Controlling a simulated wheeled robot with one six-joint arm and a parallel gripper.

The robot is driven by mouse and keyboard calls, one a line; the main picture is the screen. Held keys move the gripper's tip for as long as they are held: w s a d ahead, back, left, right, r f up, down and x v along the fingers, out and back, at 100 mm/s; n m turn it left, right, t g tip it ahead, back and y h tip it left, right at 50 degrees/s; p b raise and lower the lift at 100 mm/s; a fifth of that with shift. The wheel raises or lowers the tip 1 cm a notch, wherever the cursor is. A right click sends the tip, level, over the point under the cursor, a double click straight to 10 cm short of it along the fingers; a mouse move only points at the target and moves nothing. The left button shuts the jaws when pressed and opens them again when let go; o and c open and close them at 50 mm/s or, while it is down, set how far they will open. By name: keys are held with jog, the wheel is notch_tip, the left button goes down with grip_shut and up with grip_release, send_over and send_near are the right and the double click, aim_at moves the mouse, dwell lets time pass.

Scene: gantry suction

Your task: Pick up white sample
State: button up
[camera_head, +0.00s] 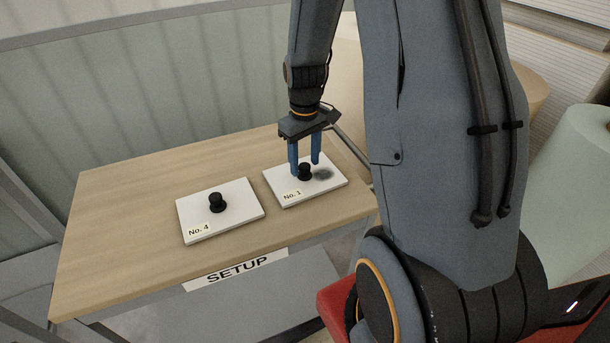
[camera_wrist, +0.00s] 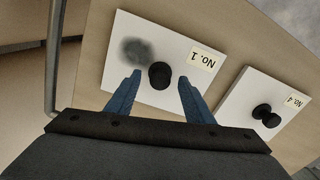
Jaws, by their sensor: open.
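Two white sample plates lie flat on a wooden table. The right one (camera_head: 283,200), labelled No. 1, has a black knob (camera_head: 305,172) and a dark smudge on its surface. The left one (camera_head: 240,222), labelled No. 4, has a black knob (camera_head: 217,203) and no visible smudge. My gripper (camera_head: 304,170) is open, pointing down over the No. 1 plate, with its blue fingers around its knob. In the wrist view the No. 1 knob (camera_wrist: 160,75) shows between the spread fingertips (camera_wrist: 160,80); I cannot tell whether they touch it. The No. 4 plate (camera_wrist: 240,110) is off to the right there.
The wooden table (camera_head: 120,220) has a SETUP label (camera_head: 237,270) on its front edge. Its left part is clear. A grey metal bar (camera_head: 352,150) stands by the table's right end, close to my gripper. A corrugated wall (camera_head: 130,90) rises behind.

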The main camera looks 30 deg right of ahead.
jog(key=shift+f, duration=0.45)
grip_shut()
jog(key=shift+r, duration=0.1)
